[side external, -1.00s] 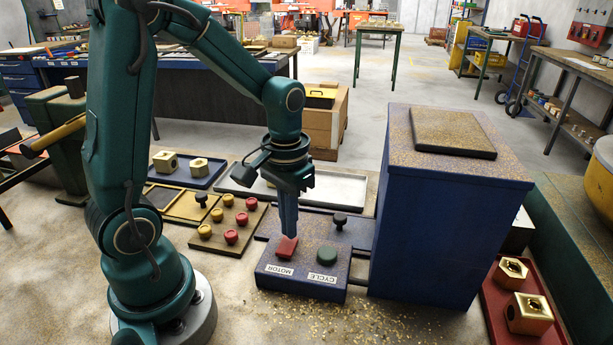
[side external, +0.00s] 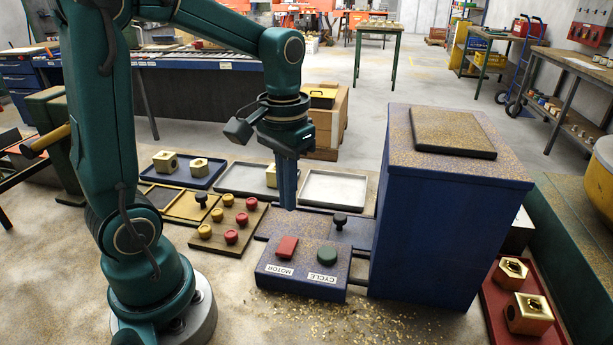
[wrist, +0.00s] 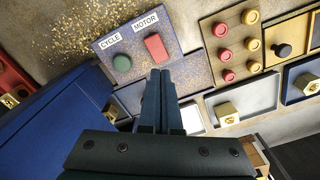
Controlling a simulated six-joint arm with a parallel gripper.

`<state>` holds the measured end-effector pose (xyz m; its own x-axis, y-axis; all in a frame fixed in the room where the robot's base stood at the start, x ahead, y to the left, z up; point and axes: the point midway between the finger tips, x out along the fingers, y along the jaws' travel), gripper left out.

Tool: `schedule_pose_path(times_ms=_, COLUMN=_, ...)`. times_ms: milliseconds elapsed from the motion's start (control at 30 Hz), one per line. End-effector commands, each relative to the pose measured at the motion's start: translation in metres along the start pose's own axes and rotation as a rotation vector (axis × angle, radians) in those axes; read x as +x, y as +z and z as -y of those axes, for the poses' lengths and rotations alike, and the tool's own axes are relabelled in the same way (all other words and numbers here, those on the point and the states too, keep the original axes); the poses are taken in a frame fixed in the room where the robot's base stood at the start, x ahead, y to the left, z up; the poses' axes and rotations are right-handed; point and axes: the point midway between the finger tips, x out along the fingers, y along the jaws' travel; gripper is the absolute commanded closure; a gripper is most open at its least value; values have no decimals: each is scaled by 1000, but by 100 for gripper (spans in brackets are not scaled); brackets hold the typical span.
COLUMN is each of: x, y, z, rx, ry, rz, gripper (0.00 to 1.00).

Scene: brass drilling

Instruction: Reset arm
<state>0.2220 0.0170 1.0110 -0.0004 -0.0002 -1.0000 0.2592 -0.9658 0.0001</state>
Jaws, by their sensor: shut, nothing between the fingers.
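My gripper (side external: 288,207) is shut and empty. In the side external view it points down just behind the blue control box (side external: 300,288), above it and apart from the buttons. The red MOTOR switch (side external: 287,246) and the green CYCLE button (side external: 327,256) sit on top of the box. In the wrist view my closed fingers (wrist: 160,74) show at the middle, with the red switch (wrist: 156,47) and green button (wrist: 122,63) past their tips.
The tall blue cabinet (side external: 420,230) stands right of the box. A board with red and yellow knobs (side external: 220,241) lies left. Trays stand behind, including a pale empty one (side external: 335,188) and one with a brass piece. A red tray (side external: 497,325) holds brass blocks.

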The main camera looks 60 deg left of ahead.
Motion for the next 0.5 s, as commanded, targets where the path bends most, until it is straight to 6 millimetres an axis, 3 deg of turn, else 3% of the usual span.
schedule_pose_path(times_ms=267, x=-11, y=0, z=-6, rx=28, ry=1, rz=-49, gripper=100)
schedule_pose_path(times_ms=500, x=-41, y=31, z=-26, rx=135, ry=17, rz=-240, gripper=100)
